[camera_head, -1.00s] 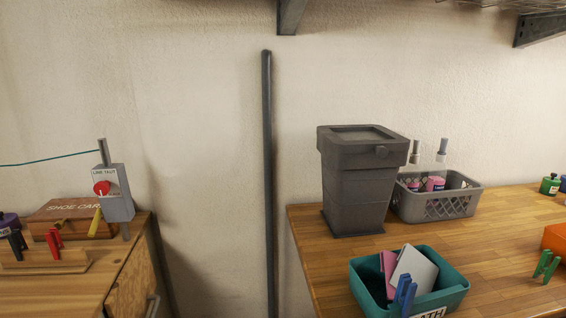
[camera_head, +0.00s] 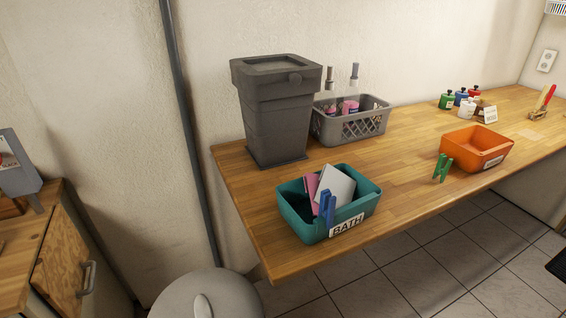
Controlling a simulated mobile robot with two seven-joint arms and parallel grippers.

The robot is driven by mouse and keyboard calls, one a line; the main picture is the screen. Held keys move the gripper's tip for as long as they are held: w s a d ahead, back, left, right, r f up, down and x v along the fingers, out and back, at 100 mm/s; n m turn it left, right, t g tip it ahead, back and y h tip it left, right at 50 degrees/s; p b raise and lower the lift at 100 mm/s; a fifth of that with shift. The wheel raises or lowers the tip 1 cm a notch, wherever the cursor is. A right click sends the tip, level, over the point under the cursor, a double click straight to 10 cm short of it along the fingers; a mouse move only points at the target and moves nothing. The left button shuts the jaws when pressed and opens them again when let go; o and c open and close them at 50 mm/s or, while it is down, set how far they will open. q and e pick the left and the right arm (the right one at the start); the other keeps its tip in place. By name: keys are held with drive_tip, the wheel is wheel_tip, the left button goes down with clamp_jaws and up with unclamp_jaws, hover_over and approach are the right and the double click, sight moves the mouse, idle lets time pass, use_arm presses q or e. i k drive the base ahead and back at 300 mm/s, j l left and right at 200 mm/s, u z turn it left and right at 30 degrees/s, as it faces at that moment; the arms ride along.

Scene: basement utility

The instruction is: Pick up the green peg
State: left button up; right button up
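A green peg (camera_head: 443,168) stands upright on the wooden counter (camera_head: 405,190), beside the left end of an orange bin (camera_head: 477,146). It looks like a clothes peg with its two legs apart. I cannot tell whether it touches the bin. A blue peg (camera_head: 327,208) is at the front rim of a teal bin (camera_head: 290,220) labelled BATH. Neither of my grippers is in view.
A grey lidded bin (camera_head: 277,110) and a grey basket (camera_head: 350,122) with bottles stand at the back left of the counter. Small coloured bottles (camera_head: 461,98) stand further right. A round grey lid (camera_head: 205,295) is below the counter's left end.

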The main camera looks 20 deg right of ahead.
sight(441, 163)
drive_tip(key=z, duration=1.6)
